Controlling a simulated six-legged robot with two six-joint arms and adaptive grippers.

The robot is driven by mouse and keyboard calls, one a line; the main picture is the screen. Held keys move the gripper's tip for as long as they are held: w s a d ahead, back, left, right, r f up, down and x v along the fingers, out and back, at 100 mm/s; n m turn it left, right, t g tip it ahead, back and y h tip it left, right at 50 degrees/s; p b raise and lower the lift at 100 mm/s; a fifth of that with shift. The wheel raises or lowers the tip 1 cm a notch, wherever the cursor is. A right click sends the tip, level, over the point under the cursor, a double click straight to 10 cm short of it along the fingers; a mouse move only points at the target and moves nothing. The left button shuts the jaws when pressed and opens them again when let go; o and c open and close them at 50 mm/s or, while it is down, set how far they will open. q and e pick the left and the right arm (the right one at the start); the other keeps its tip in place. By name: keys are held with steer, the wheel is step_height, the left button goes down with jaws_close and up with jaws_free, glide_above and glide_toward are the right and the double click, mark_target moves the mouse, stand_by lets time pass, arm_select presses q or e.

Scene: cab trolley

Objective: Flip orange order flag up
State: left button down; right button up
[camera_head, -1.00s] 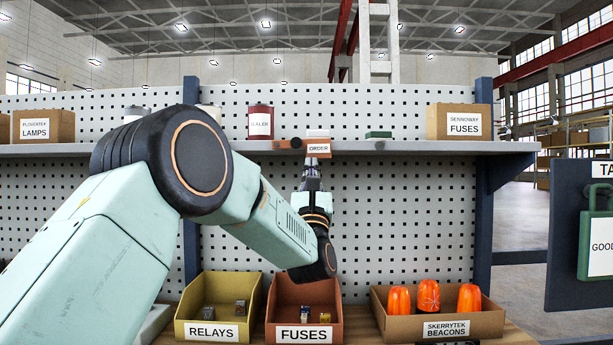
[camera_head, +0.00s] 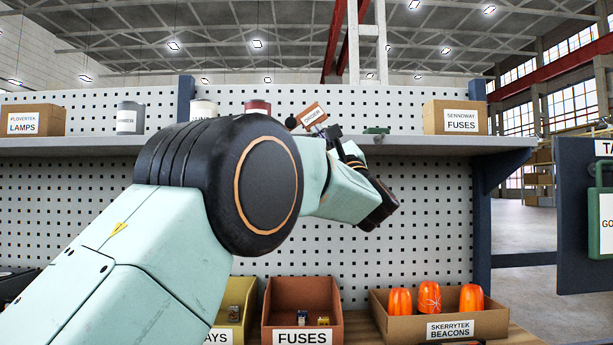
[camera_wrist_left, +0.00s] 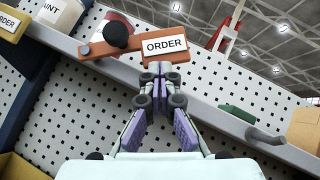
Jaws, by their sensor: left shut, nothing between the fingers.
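The orange order flag (camera_head: 313,115) is at the shelf's front edge and carries a white ORDER label. It tilts up to the right from its dark round pivot knob in the head view. In the left wrist view the flag (camera_wrist_left: 97,48) shows with its label end just above my fingertips. My left gripper (camera_wrist_left: 160,70) is shut and empty, under the labelled end; I cannot tell whether it touches. In the head view my left gripper (camera_head: 328,131) is small and partly hidden by my wrist. My right gripper is not in view.
The grey shelf (camera_head: 440,143) holds a fuses box (camera_head: 456,117), a lamps box (camera_head: 36,119), several cans and a small green object (camera_head: 377,130). Below are a fuses bin (camera_head: 303,295) and a bin of orange beacons (camera_head: 438,317). A pegboard (camera_head: 430,220) stands behind.

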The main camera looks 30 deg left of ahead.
mark_target(308, 109)
arm_select(q)
steer(key=n+g, duration=0.1)
steer(key=r+n+g, duration=0.2)
steer(key=n, duration=0.1)
steer(key=shift+a+g+y+b, duration=0.3)
steer(key=shift+y, duration=0.1)
steer(key=shift+s+a+r+b, duration=0.1)
steer(key=shift+r+b, duration=0.2)
steer(key=shift+r, duration=0.3)
steer(key=shift+s+a+r+b, duration=0.2)
steer(key=shift+a+r+b, duration=0.1)
steer(key=shift+r, duration=0.15)
steer(key=shift+s+a+r+b, duration=0.15)
steer(key=shift+a+r, duration=0.1)
steer(key=shift+r, duration=0.2)
steer(key=shift+w+d, duration=0.1)
